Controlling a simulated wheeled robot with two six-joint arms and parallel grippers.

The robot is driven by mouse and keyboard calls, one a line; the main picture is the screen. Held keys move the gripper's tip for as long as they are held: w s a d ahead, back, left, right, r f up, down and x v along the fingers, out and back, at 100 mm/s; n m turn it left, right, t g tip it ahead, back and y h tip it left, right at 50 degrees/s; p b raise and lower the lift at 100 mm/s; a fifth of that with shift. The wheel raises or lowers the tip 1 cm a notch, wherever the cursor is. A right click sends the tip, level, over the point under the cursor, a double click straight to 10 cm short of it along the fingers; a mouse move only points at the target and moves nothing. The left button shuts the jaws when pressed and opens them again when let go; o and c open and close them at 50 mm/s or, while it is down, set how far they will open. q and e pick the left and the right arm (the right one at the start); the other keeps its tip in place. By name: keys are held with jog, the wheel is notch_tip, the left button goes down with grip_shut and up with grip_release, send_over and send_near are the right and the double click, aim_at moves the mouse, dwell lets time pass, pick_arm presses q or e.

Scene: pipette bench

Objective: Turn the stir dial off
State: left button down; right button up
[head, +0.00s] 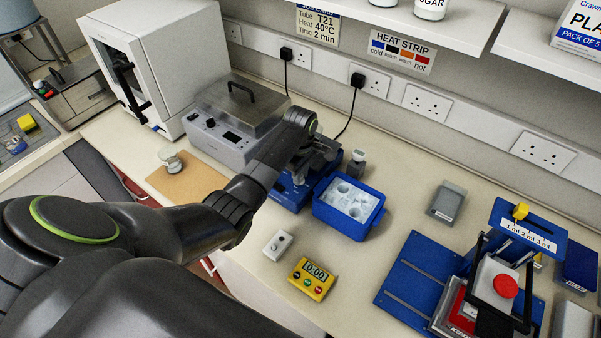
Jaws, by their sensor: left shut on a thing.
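My left arm reaches in from the left, and its gripper (318,160) is over a blue unit (291,194) between the grey bath and the blue ice box. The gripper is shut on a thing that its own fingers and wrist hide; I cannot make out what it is. No dial shows clearly on the blue unit, as my arm covers much of it. A small white box (278,245) with small round knobs lies apart on the bench, in front of the blue unit. My right gripper is not in view.
The grey bath (215,140) with a lidded top stands left of the gripper. A blue ice box (325,210) and a dark-capped bottle (357,162) are close on its right. A yellow timer (312,279) is in front.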

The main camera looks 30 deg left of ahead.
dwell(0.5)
pick_arm(q)
jog(key=c, duration=1.2)
grip_release()
jog(key=shift+c, duration=0.2)
jog(key=shift+r, duration=0.1)
